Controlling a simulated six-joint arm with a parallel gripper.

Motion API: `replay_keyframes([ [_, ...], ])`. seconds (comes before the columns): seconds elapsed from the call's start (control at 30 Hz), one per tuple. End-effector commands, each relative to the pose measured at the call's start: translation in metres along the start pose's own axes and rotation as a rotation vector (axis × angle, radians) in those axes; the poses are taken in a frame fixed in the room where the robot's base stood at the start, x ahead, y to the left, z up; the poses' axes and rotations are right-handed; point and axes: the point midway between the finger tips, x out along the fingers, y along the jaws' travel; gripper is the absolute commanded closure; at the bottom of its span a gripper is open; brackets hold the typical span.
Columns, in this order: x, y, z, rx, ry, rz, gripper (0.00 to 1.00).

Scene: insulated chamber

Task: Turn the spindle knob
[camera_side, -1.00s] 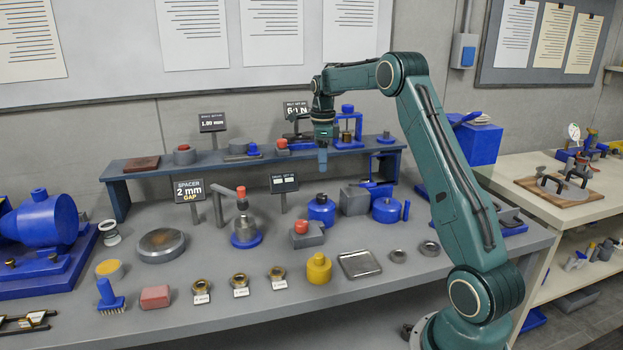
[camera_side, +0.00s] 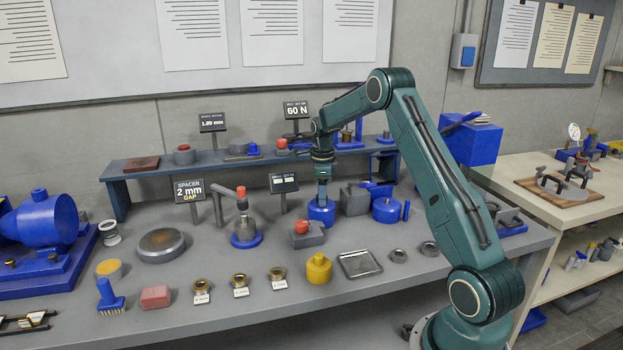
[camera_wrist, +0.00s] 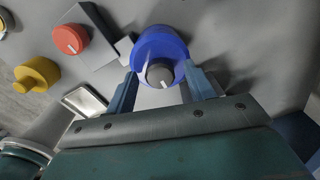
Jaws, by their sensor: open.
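A blue round base (camera_side: 321,215) stands on the grey bench, and my gripper (camera_side: 322,196) is directly above it, pointing down. In the wrist view the blue base (camera_wrist: 160,42) carries a dark grey knob (camera_wrist: 159,73) with a white pointer line. The two blue-grey fingers of my gripper (camera_wrist: 160,92) are open, one on each side of the knob, with visible gaps. I cannot tell how far above the knob the fingertips are. In the side view my gripper hides the knob. Other knobs are a red one on a grey block (camera_side: 302,227) and a yellow one (camera_side: 319,268).
A grey block (camera_side: 354,200) and a blue canister (camera_side: 386,210) stand close on the right. The raised blue shelf (camera_side: 250,163) runs behind. A small display sign (camera_side: 284,183) stands at the left. A shallow metal tray (camera_side: 359,264) lies in front.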

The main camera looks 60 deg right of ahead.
Motion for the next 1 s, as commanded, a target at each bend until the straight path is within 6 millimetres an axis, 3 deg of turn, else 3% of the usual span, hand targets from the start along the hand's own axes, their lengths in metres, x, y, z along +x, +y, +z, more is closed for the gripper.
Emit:
replay_keyframes([
  [0.2,0.0002,0.0001,0.0000,0.000,0.000,0.000,0.48],
  [0.43,0.0000,0.0001,0.0000,0.000,0.000,0.001,0.91],
  [1.0,-0.0002,0.0001,0.0001,-0.124,0.000,0.000,0.91],
])
